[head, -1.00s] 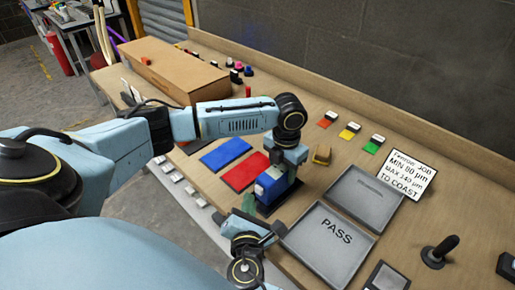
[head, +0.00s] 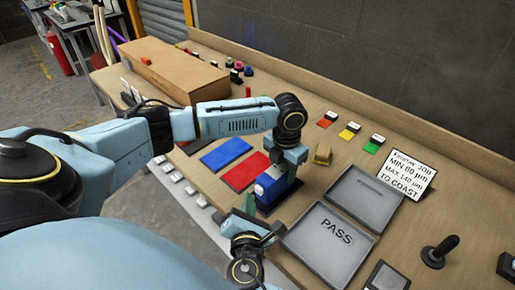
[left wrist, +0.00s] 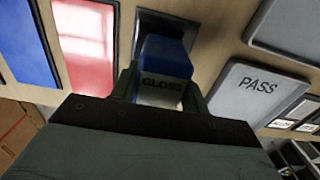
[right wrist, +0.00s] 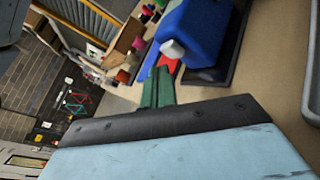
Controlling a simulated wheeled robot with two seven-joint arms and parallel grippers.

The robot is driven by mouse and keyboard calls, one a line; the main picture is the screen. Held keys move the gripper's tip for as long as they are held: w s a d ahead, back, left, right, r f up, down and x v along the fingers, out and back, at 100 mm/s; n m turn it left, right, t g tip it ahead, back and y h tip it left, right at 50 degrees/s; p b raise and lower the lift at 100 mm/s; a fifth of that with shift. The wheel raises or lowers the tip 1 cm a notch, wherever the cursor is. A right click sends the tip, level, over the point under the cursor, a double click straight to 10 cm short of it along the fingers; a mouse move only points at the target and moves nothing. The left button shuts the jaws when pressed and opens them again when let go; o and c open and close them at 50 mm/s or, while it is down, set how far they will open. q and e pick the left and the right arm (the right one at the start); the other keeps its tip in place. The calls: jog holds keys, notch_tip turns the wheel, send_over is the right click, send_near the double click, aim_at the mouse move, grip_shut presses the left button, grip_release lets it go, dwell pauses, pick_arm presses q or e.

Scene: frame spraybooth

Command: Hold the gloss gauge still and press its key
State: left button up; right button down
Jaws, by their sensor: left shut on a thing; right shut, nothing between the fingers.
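The gloss gauge (head: 266,186) is a blue block standing upright on a dark pad (left wrist: 150,22). Its grey face with the word GLOSS shows in the left wrist view (left wrist: 161,88). My left gripper (head: 284,172) is shut on the gauge from above, one finger on each side. My right gripper (head: 248,205) is shut and empty, beside the near side of the gauge. In the right wrist view its green fingertips (right wrist: 158,72) are close to a pale key (right wrist: 172,49) that sticks out of the blue body (right wrist: 195,28). I cannot tell whether they touch it.
A red panel (head: 245,171) and a blue panel (head: 225,153) lie left of the gauge. A grey PASS tray (head: 318,262) and another grey tray (head: 364,198) lie to the right. A small yellow-brown block (head: 322,155) sits behind. A black joystick (head: 439,252) stands further right.

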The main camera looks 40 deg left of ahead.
pick_arm(q)
jog(key=shift+s+f, duration=0.15)
jog(key=shift+f, duration=0.05)
pick_arm(e)
jog(key=shift+w, duration=0.15)
dwell(0.5)
jog(key=shift+w, duration=0.35)
jog(key=shift+w, duration=0.6)
dwell(0.8)
jog(key=shift+s, duration=1)
jog(key=shift+s+a, duration=0.2)
jog(key=shift+s, duration=2.3)
